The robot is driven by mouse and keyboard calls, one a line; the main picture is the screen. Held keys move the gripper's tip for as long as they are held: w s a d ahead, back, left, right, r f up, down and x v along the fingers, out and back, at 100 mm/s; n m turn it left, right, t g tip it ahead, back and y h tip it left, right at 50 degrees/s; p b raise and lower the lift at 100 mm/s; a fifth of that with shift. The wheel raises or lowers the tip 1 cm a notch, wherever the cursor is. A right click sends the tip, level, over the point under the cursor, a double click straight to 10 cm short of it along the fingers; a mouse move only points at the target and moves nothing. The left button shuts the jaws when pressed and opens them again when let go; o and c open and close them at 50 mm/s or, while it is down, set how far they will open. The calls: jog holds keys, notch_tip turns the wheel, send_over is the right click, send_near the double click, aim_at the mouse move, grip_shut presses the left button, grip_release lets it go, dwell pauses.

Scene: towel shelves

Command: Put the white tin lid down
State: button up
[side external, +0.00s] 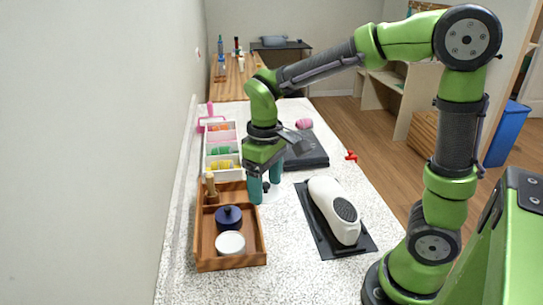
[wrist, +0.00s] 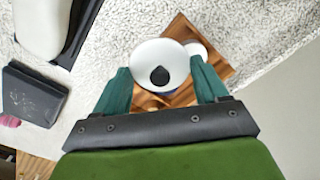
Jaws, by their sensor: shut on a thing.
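My gripper (side external: 265,190) has its two teal fingers pointing down, beside the back right of the wooden tray in the side view. It is shut on the white tin lid (wrist: 147,58), a round white disc with a dark knob. In the wrist view the lid lies between the fingertips of my gripper (wrist: 160,68), with wood below it. In the side view the fingers partly hide it. A white round tin (side external: 230,243) sits in the front of the tray, and shows partly behind the lid in the wrist view (wrist: 197,49).
The wooden tray (side external: 258,243) also holds a navy lidded pot (side external: 228,217) and a wooden upright item (side external: 211,188). A white divided organizer (side external: 208,150) stands behind. A white device (side external: 333,208) lies on a black mat to the right. Speckled counter is bare at front right.

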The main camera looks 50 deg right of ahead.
jog(key=w+d+r+m, duration=0.1)
jog(key=w+d+r, duration=0.1)
jog(key=w+d, duration=0.2)
send_over(285, 205)
notch_tip(285, 205, down, 9)
jog(key=shift+n, duration=0.5)
notch_tip(285, 205, down, 10)
jog(key=shift+r, duration=0.15)
